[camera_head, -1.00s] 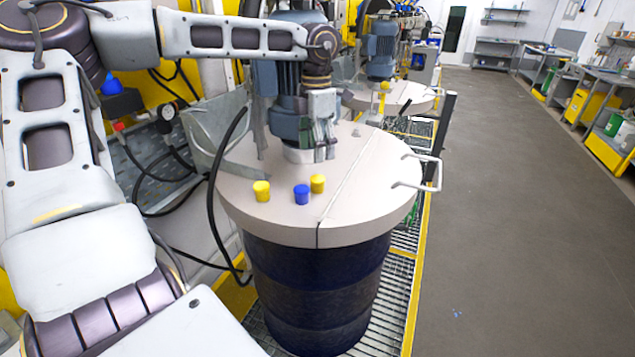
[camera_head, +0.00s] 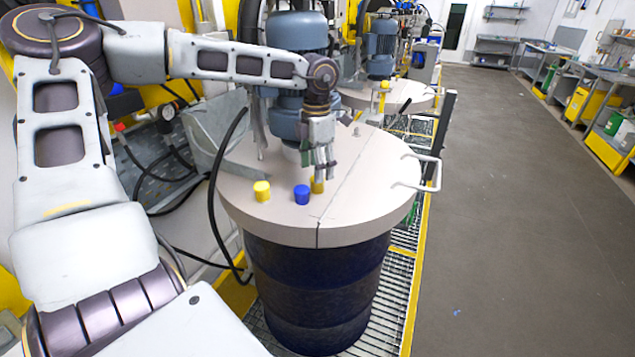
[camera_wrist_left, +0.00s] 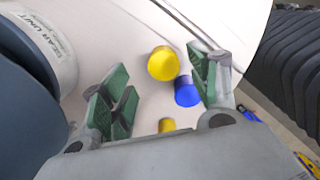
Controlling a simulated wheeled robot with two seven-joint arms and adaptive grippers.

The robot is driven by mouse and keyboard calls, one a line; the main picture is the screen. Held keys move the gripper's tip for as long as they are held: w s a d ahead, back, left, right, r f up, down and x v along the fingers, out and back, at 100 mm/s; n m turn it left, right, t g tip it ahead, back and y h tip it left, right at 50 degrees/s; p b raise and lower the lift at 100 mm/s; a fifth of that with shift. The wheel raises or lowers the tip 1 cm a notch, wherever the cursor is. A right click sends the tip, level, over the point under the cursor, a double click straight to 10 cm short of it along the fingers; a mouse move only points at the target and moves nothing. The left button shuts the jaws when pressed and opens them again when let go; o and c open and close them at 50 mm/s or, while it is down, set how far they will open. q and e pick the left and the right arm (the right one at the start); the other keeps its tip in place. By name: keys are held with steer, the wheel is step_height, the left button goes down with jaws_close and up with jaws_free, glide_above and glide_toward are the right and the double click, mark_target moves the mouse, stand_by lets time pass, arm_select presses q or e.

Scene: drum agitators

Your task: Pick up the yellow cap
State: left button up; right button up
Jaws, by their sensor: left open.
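The left yellow cap (camera_head: 262,191) is in clear view. The blue cap (camera_wrist_left: 186,91) is close beside that cap, towards the right finger.
A blue-grey agitator motor (camera_head: 297,35) rises from the lid (camera_head: 270,227) just behind my left gripper. A white handle (camera_head: 425,165) sticks out at the lid's right edge. A black hose (camera_head: 213,190) hangs on the left.

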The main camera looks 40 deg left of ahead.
arm_select(q)
steer(key=shift+s+d+f+p, duration=0.15)
steer(key=shift+f+p, duration=0.35)
steer(key=shift+f, duration=1.6)
steer(key=c, duration=0.9)
